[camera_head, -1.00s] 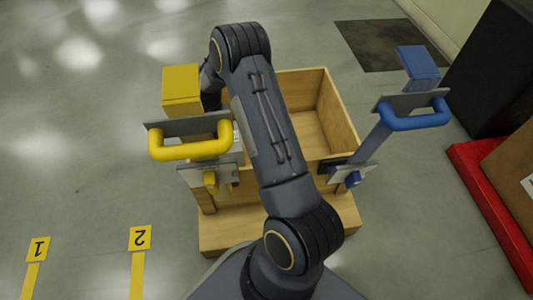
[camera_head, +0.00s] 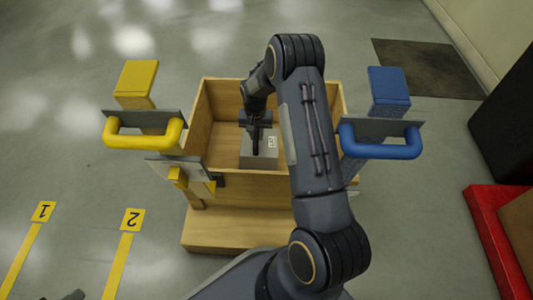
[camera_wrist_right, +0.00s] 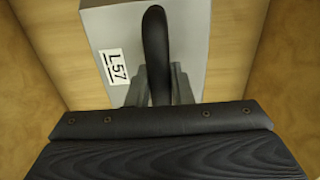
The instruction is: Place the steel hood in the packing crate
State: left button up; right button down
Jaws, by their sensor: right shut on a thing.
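The steel hood (camera_head: 262,161) is a grey box with a black handle and a white label. In the right wrist view the hood (camera_wrist_right: 198,45) shows its label, reading L57. My right gripper (camera_head: 257,140) is shut on the black handle. The packing crate (camera_head: 203,118) is an open wooden box; the hood is within its walls, near the front wall in the head view. Whether the hood touches the floor cannot be told. A small dark shape at the bottom left edge may be part of my left gripper (camera_head: 73,296); its jaws cannot be made out.
A yellow handle (camera_head: 143,138) with a yellow block stands at the crate's left, and a blue handle (camera_head: 380,149) with a blue block at its right. A red platform (camera_head: 494,235) and a dark box stand at the far right. Yellow floor markings lie at left.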

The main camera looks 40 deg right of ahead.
notch_tip(320, 180, down, 8)
jog(key=b, duration=0.3)
jog(key=shift+w+f+b, duration=0.1)
jog(key=shift+f+b, duration=0.05)
jog(key=shift+b, duration=0.15)
jog(key=c, duration=1.3)
grip_release()
notch_tip(320, 180, up, 12)
jog(key=p, duration=0.5)
